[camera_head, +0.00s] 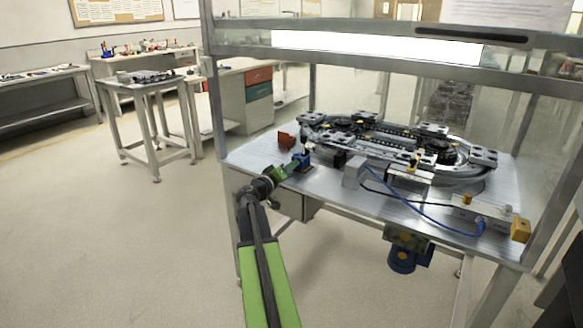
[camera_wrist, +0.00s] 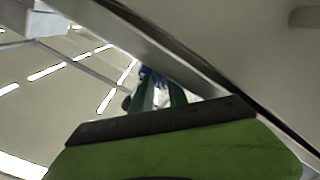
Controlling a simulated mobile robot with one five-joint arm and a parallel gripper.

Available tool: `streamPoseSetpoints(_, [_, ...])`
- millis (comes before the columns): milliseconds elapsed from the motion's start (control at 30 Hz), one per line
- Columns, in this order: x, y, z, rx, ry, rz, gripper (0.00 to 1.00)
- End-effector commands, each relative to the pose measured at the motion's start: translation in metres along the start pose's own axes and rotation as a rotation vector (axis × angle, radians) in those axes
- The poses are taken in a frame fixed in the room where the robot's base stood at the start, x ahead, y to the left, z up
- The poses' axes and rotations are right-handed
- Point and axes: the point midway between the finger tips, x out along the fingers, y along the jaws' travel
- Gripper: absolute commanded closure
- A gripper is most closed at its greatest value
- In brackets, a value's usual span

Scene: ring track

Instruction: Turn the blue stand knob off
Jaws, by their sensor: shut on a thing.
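The blue stand (camera_head: 302,161) is a small blue block with a dark post on top, at the near left edge of the metal table. Its knob is too small to make out in the head view and is mostly covered by my gripper. My green gripper (camera_head: 288,169) reaches the stand from the left front and is shut on the knob. In the wrist view, the two green fingers of my gripper (camera_wrist: 161,96) point at the blue stand (camera_wrist: 150,76), and a little blue and white shows between and beyond them.
The table (camera_head: 245,157) carries a dark ring track (camera_head: 390,139). A red-brown block (camera_head: 286,141) sits behind the stand. A grey box (camera_head: 355,171) with a blue cable stands to the right. A frame post (camera_head: 213,85) rises at the table's left corner.

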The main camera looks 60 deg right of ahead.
Motion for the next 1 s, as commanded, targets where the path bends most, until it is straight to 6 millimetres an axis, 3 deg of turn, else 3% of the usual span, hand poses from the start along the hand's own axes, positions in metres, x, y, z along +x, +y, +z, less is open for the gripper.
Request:
streamPoseSetpoints(333, [0.000,0.001,0.000,-0.002,-0.001,0.002,1.00])
streamPoseSetpoints(367, [0.000,0.001,0.000,-0.002,-0.001,0.002,0.77])
streamPoseSetpoints(400, [0.000,0.001,0.000,-0.002,-0.001,0.001,0.71])
streamPoseSetpoints(733, [-0.002,0.001,0.001,0.000,0.000,0.000,0.70])
streamPoseSetpoints(867, [-0.020,0.001,0.001,0.000,0.002,-0.002,0.70])
streamPoseSetpoints(1000, [-0.058,0.002,0.002,0.000,0.002,-0.002,0.70])
